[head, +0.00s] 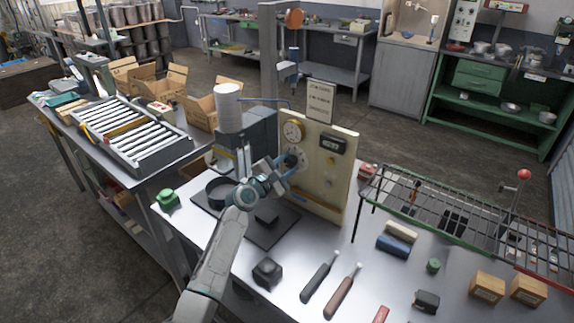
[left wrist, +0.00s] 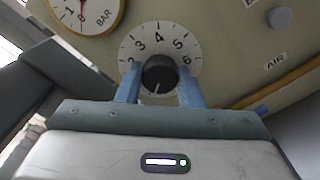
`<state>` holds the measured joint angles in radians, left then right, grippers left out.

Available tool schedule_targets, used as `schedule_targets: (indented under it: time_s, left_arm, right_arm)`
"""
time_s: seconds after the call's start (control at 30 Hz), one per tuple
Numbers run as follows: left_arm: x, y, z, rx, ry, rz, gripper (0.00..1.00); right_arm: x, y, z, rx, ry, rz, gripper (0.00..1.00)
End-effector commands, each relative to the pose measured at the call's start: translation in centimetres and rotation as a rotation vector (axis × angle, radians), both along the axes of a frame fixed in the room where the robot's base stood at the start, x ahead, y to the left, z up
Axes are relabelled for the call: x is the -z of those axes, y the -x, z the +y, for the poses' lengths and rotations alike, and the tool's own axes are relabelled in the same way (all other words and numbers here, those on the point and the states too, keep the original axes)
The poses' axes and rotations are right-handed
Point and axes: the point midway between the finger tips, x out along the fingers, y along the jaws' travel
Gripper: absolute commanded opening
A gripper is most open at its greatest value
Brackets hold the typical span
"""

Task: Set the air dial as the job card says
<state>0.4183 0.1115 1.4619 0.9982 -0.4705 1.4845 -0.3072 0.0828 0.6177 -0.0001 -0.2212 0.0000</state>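The tan air panel (head: 335,172) stands upright on the bench, with a small white job card (head: 320,101) above it; its writing is too small to read. In the left wrist view, the black dial knob (left wrist: 160,74) sits on a round white scale (left wrist: 160,42) with 3, 4, 5 and 6 legible. A white mark on the knob points downward, away from those numbers. My left gripper (left wrist: 160,88) has its blue fingers on both sides of the knob, seemingly touching it. In the head view my left gripper (head: 285,165) is at the panel's front, partly hiding the dial. My right gripper is not visible.
A BAR gauge (left wrist: 86,8) is above left of the dial, and an AIR label (left wrist: 275,62) is to its right. A white cylinder (head: 228,108) stands behind my left wrist. Dark-handled tools (head: 342,292) lie in front, and a wire rack (head: 450,212) is at right.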

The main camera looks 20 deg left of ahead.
Motion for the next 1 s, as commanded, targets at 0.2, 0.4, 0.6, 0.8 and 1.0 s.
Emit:
schedule_targets:
  time_s: [0.2,0.4,0.6,0.8,1.0]
  left_arm:
    - [0.1,0.0,0.0,0.001,-0.016,-0.005,0.11]
    - [0.3,0.0,0.0,0.001,-0.090,-0.032,0.11]
    - [0.4,0.0,0.0,0.001,-0.230,-0.082,0.11]
    - [0.5,0.0,0.0,0.000,-0.406,-0.146,0.11]
    - [0.5,0.0,0.0,0.000,-0.587,-0.212,0.11]
  right_arm:
    - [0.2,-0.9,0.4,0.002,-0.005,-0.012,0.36]
    - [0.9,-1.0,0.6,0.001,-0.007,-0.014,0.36]
    - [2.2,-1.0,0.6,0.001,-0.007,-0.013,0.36]
    - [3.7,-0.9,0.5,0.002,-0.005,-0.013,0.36]
    - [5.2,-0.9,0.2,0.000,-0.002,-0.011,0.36]
